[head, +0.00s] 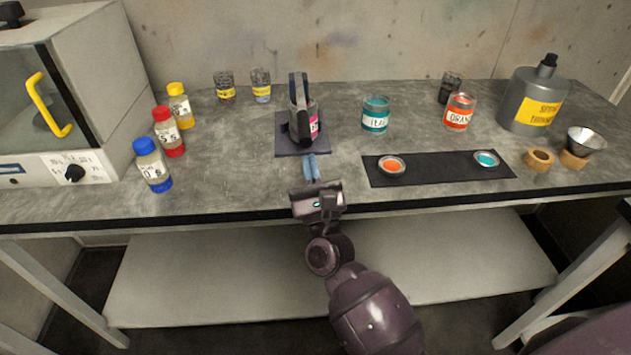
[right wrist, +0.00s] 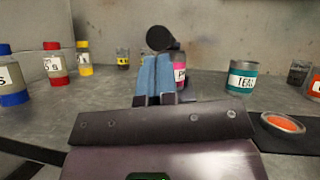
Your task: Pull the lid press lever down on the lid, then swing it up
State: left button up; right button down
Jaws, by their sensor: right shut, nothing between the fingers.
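The lid press (head: 295,147) stands on its dark base at the middle of the bench. Its dark lever (head: 304,126) tilts down toward me, and its round dark end also shows in the right wrist view (right wrist: 159,38). A can with a pink label (head: 314,125) sits in the press; the lever and press hide part of it, including most of its lid. My right gripper (head: 311,164) is shut and empty, just in front of the press base. Its blue fingers (right wrist: 155,75) point at the press, below the lever end. My left gripper is not in view.
Bottles with blue (head: 153,166), red (head: 168,132) and yellow caps stand left of the press. A teal can (head: 376,114) and an orange can (head: 459,112) stand right. A black mat (head: 440,170) holds two lids. A grey thinner jug (head: 533,98) stands far right.

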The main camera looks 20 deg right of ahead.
aim_at(310, 147)
jog(key=shift+w+r, duration=0.15)
jog(key=shift+w, duration=0.1)
jog(key=shift+r, duration=0.1)
notch_tip(310, 147, up, 4)
jog(key=shift+s+r+p, duration=0.1)
jog(key=shift+p, duration=1.1)
jog(key=shift+r, duration=0.2)
jog(key=shift+f, duration=0.15)
jog(key=shift+f, duration=0.1)
